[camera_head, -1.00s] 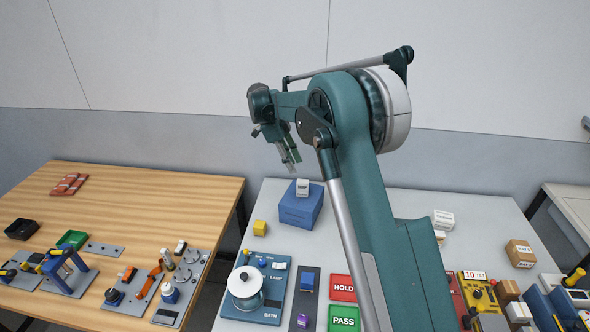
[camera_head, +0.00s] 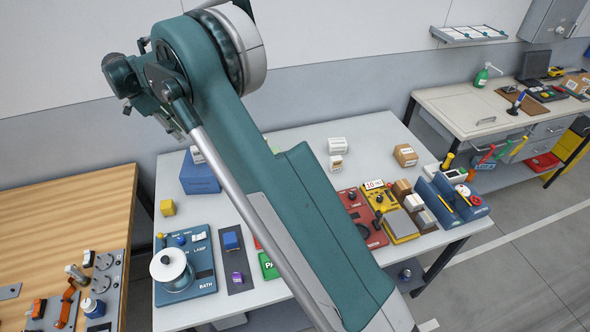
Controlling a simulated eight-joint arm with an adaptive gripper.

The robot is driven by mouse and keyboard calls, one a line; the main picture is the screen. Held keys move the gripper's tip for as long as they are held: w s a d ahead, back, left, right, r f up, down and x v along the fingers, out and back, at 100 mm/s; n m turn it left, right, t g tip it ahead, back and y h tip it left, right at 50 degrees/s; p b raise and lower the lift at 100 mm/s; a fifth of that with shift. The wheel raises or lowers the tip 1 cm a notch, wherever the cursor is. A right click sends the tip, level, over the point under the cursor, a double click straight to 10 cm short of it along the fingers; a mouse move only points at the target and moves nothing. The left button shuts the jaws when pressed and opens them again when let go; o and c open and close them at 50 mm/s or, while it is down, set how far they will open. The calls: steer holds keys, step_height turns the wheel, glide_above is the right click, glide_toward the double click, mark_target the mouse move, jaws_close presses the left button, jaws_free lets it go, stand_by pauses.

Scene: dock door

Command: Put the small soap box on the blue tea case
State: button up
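The blue tea case (camera_head: 200,179) stands on the grey table at left of centre, partly covered by my arm. A small white box with a dark label (camera_head: 197,154) rests on top of it, partly hidden by my arm. It looks like the soap box, but its print is too small to read. My gripper (camera_head: 173,128) hangs above and to the left of the case, apart from the white box. It is small and partly behind my arm, and I cannot tell whether its fingers are open.
White boxes (camera_head: 337,146) and a brown carton (camera_head: 405,155) stand right of my arm. A yellow cube (camera_head: 167,208) and a blue panel with a white drum (camera_head: 172,268) are at the table's left. Red and yellow panels (camera_head: 362,218) lie right. A wooden table (camera_head: 62,220) stands left.

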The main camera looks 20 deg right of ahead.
steer(key=s+d+r+n+t+y, duration=0.15)
steer(key=s+d+r+n, duration=0.25)
steer(key=s+d+r, duration=0.7)
steer(key=s+d+r+n+t+y, duration=0.15)
steer(key=s+d+r+n, duration=0.35)
steer(key=s+d+r, duration=0.55)
steer(key=s+d+f+n+t+y, duration=0.15)
steer(key=s+d+n, duration=0.25)
steer(key=s+d, duration=0.8)
steer(key=s+d+f+n+t, duration=0.1)
steer(key=s+f, duration=0.3)
steer(key=s, duration=0.5)
steer(key=s+d+f+n+t, duration=0.1)
steer(key=s+f+n, duration=0.3)
steer(key=s, duration=0.5)
steer(key=shift+d+t, duration=0.35)
steer(key=shift+d, duration=0.15)
steer(key=shift+f, duration=0.15)
